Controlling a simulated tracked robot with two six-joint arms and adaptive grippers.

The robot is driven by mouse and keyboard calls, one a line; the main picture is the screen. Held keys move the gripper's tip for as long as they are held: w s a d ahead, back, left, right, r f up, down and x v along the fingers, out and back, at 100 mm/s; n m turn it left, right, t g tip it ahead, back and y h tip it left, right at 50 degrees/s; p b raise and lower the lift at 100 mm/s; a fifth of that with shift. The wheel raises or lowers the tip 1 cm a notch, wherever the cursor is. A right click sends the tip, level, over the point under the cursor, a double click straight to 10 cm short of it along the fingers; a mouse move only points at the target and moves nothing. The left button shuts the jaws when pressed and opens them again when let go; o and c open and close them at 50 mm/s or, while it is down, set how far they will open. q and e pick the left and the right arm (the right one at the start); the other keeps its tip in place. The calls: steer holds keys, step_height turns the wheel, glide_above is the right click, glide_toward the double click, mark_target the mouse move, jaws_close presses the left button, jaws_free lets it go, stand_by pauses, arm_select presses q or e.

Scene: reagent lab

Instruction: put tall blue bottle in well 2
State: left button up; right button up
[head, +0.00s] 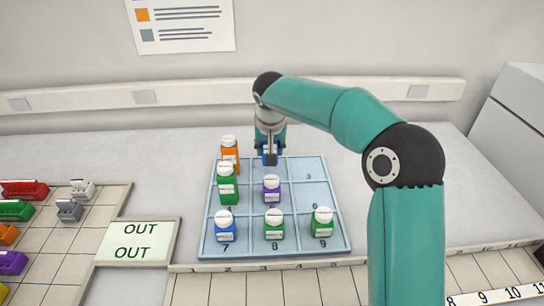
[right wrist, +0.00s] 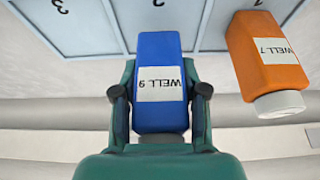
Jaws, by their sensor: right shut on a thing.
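The tall blue bottle (right wrist: 162,60) is between the fingers of my right gripper (right wrist: 160,95), with a label that reads WELL 9 upside down. In the head view the right gripper (head: 269,150) is at the back middle of the blue tray (head: 340,215), and the blue bottle (head: 269,160) shows below it, mostly hidden. The bottle is by well 2, whose number shows just past it in the wrist view. I cannot tell if it touches the tray floor. My left gripper is out of view.
A tall orange bottle (head: 229,150) stands in well 1, left of my right gripper. A tall green bottle (head: 227,185), a purple bottle (head: 271,190) and several short bottles fill wells 4, 5 and the front row. Wells 3 and 6 are empty. A wall rail is behind.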

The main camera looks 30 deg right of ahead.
steer(key=shift+f, duration=1.45)
steer(key=o, duration=1.1)
steer(key=shift+f, duration=0.1)
steer(key=shift+o, duration=0.2)
steer(key=v, duration=1.2)
steer(key=shift+a, duration=0.1)
